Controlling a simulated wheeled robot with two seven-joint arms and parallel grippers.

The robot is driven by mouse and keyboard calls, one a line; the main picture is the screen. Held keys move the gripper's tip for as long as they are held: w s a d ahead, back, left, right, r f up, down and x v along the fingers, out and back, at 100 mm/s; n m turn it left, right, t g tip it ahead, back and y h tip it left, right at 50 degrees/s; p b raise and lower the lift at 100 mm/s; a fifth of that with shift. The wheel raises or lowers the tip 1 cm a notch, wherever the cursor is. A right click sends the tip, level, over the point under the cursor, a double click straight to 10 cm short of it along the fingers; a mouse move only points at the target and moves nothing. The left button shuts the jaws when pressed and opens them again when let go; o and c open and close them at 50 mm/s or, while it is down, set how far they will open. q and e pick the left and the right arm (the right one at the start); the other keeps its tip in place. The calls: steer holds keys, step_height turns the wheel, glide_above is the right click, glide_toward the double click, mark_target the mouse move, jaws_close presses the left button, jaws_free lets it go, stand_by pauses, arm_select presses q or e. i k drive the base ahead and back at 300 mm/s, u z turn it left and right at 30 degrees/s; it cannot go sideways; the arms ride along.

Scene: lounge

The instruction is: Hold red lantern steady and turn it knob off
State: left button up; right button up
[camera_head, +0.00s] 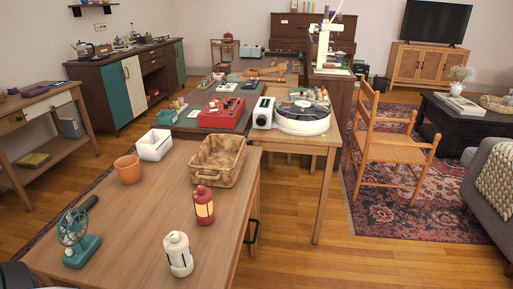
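A red lantern (204,206) with a pale glowing middle stands upright on the near wooden table (130,215), towards its right side. The red lantern's knob is too small to make out. Neither of my grippers shows in the head view. Nothing of mine touches the red lantern.
A wicker basket (218,161), a white bin (155,144) and a terracotta pot (128,169) stand behind the lanterns. A teal fan (78,238) is at the left. Bare tabletop surrounds the red lantern. A wooden chair (392,150) stands beyond the table at the right.

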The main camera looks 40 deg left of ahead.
mark_target(201, 189)
steer(key=i, duration=2.7)
steer(key=u, duration=3.1)
